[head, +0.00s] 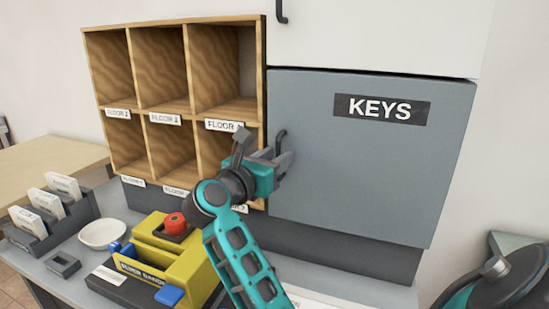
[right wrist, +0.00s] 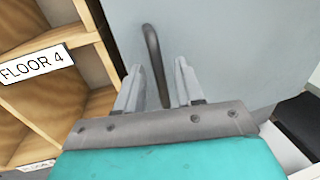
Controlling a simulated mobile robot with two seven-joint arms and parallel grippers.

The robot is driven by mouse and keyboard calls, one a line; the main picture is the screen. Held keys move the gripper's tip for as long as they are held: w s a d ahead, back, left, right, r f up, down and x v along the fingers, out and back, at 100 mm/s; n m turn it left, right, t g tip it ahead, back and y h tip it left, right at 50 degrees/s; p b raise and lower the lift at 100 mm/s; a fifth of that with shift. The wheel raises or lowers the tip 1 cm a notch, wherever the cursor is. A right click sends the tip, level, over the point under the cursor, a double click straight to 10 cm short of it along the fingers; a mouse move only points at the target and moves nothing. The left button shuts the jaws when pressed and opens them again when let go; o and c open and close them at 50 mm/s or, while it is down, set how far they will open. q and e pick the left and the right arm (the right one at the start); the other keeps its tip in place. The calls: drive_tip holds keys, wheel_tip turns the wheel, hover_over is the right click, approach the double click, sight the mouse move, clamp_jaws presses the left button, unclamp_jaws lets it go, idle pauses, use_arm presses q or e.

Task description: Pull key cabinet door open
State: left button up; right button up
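The key cabinet door (head: 350,170) is a flat grey-blue panel with a black "KEYS" label (head: 382,109); it looks shut. Its dark bar handle (head: 281,142) stands near the door's left edge. My right gripper (head: 287,162) is at this handle. In the right wrist view, the two fingers of my right gripper (right wrist: 158,88) are apart, with the handle (right wrist: 153,55) running down between them. The bar does not appear to be clamped, and gaps show on both sides. The handle's lower end is hidden behind the gripper. My left gripper is not in view.
A wooden pigeonhole shelf (head: 187,22) with floor labels stands directly left of the door. A yellow-and-black device (head: 195,268), a white dish (head: 102,233) and a card rack (head: 45,225) sit on the counter at left. A white upper cabinet (head: 390,35) is above the door.

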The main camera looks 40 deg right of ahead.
clamp_jaws()
idle(0.4)
drive_tip(key=shift+a, duration=0.1)
